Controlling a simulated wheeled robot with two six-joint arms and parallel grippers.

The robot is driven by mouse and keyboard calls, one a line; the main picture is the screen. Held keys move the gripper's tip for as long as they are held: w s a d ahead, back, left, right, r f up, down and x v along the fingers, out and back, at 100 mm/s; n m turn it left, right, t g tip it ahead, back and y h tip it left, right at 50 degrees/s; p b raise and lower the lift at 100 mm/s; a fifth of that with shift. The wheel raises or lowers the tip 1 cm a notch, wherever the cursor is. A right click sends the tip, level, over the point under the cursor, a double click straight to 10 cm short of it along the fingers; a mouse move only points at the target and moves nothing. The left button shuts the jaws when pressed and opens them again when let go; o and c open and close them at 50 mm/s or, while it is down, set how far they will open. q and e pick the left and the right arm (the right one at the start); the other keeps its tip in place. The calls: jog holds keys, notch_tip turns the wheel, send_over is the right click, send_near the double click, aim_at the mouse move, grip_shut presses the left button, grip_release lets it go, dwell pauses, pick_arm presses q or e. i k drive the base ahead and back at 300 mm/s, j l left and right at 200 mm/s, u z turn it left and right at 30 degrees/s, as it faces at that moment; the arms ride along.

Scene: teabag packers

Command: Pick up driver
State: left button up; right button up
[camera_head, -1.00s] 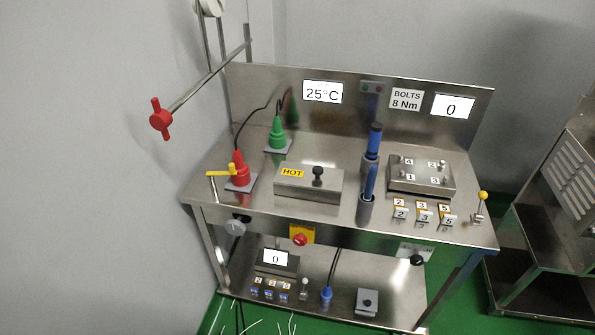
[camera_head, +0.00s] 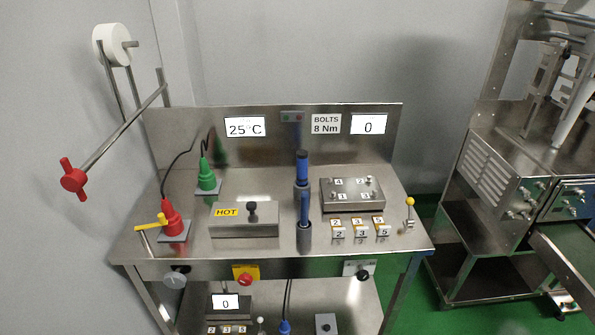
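Two blue-handled tools stand upright in metal holders at the middle of the steel bench (camera_head: 270,245). The rear blue tool (camera_head: 302,168) is by the back panel, and the front blue tool (camera_head: 304,207) is nearer the bench edge. No label shows which is the driver. To their right is a steel block with four numbered bolt spots (camera_head: 352,196), under a sign reading BOLTS 8 Nm (camera_head: 326,124). Neither of my grippers is in view.
A red cone (camera_head: 171,218) and a green cone (camera_head: 207,175) with cables stand at the left. Numbered blocks (camera_head: 360,229) and a yellow-knobbed lever (camera_head: 409,213) are at the right. A red-handled rod (camera_head: 73,178) juts out at left.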

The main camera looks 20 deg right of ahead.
aim_at(302, 177)
jog(key=i+l, duration=0.35)
jog(key=l, duration=0.15)
jog(key=i+l, duration=0.35)
jog(key=k+l+z, duration=0.05)
jog(key=l, duration=0.1)
